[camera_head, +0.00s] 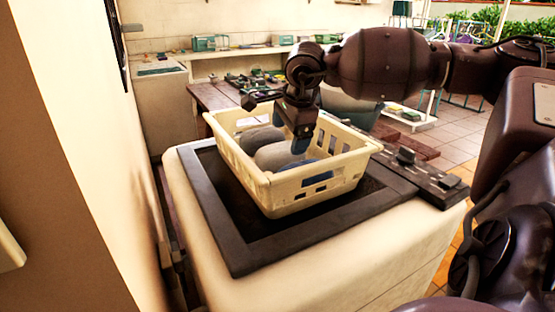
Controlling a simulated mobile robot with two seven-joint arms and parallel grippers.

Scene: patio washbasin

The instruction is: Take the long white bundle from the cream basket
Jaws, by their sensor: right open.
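The cream basket (316,195) with slotted walls sits over the dark-rimmed basin. Inside it lie a pale, rounded long bundle (275,156), which looks like the white one, and a greyer bundle (262,139) behind it. My right gripper (301,146) points down into the basket from above, at the right end of the bundles. It is open. I cannot tell whether its fingers touch the pale bundle. The gripper hides part of the basket's inside. My left gripper is not in view.
The basin's dark rim (233,258) surrounds the basket on a cream washstand (345,265). Small dark items lie on the rim at right. A wall stands close on the left. A wooden table (213,97) with clutter is behind.

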